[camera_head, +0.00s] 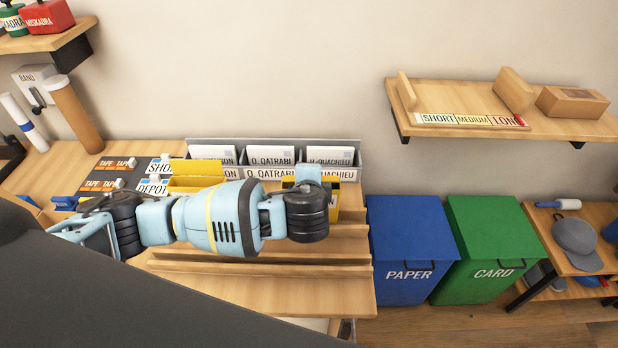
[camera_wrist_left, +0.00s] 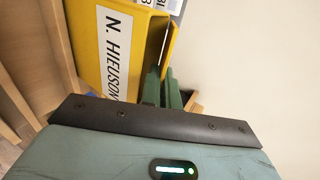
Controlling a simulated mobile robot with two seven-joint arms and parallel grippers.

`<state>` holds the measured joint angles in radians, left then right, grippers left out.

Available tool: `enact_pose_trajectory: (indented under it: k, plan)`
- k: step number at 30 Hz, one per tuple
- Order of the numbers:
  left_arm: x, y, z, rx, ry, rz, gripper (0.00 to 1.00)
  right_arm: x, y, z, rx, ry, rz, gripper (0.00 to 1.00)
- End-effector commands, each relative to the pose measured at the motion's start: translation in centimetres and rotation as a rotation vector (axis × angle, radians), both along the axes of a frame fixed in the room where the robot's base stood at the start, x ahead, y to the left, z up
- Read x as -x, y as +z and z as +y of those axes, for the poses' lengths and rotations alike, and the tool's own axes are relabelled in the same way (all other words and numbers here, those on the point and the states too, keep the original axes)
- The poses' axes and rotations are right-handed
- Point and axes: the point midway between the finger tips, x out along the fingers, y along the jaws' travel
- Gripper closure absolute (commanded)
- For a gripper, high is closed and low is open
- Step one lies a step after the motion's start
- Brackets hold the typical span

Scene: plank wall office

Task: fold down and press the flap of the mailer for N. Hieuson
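The yellow mailer labelled N. HIEUSON (camera_wrist_left: 112,52) stands upright in the left wrist view, close in front of my left gripper. A narrow yellow edge stands out at its top, beside the fingers; I cannot tell how far its flap is folded. My left gripper (camera_wrist_left: 163,92) has its green fingers close together at the mailer's top edge. I cannot tell whether they touch it. In the head view my left wrist covers most of a yellow mailer (camera_head: 334,207) at the right end of the bench, and the fingers are hidden. My right gripper is not in view.
Another yellow mailer (camera_head: 196,174) stands further left. A grey sorter (camera_head: 225,145) with labelled white envelopes stands behind, against the wall. Wooden ledges (camera_head: 300,290) run along the bench front. Blue PAPER (camera_head: 405,235) and green CARD (camera_head: 490,235) bins stand to the right.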

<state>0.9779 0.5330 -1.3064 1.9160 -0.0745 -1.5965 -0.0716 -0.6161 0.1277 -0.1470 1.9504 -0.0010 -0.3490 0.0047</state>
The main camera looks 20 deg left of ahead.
Motion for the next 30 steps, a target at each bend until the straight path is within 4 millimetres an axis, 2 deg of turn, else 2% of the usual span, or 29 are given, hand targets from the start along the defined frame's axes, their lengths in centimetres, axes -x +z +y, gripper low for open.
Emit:
enact_pose_trajectory:
  k: [14,20,30]
  plan:
    - [0.11,-0.31,0.04,-0.006,0.001,-0.007,1.00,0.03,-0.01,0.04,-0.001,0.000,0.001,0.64]
    - [0.09,-0.27,0.04,-0.005,0.001,-0.008,0.75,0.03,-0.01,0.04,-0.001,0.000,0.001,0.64]
    - [0.13,-0.40,0.01,-0.005,0.000,-0.005,0.75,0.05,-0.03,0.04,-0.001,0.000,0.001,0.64]
